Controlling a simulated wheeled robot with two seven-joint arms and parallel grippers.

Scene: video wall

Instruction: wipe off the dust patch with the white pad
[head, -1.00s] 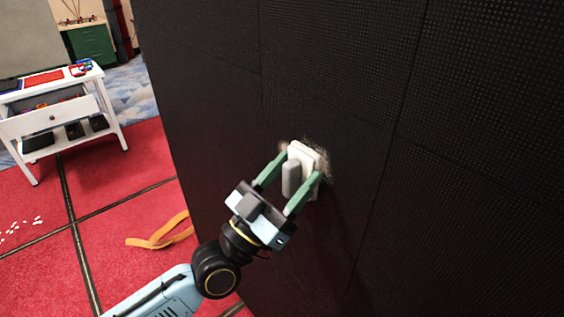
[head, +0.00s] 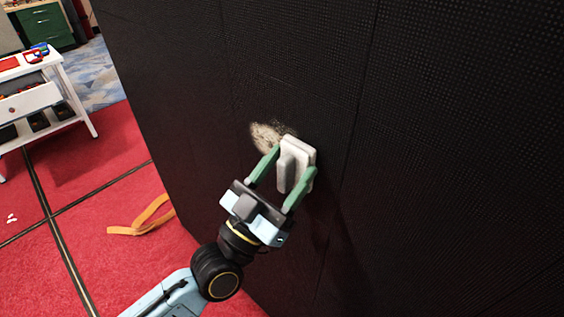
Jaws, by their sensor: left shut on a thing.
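The white pad (head: 298,152) has a grey grip block on its back and is against or very close to the black video wall; I cannot tell if it touches. My left gripper (head: 283,178), with green fingers, is shut on the pad's grip block. The dust patch (head: 265,136) is a pale beige smudge on the wall, up and to the left of the pad. The pad hides part of its lower right side. My right gripper is not in view.
The black wall (head: 440,170) fills the middle and right, with thin panel seams. A white table with a drawer (head: 38,98) stands at the far left. An orange strap (head: 143,217) lies on the red floor (head: 105,175) near the wall's base.

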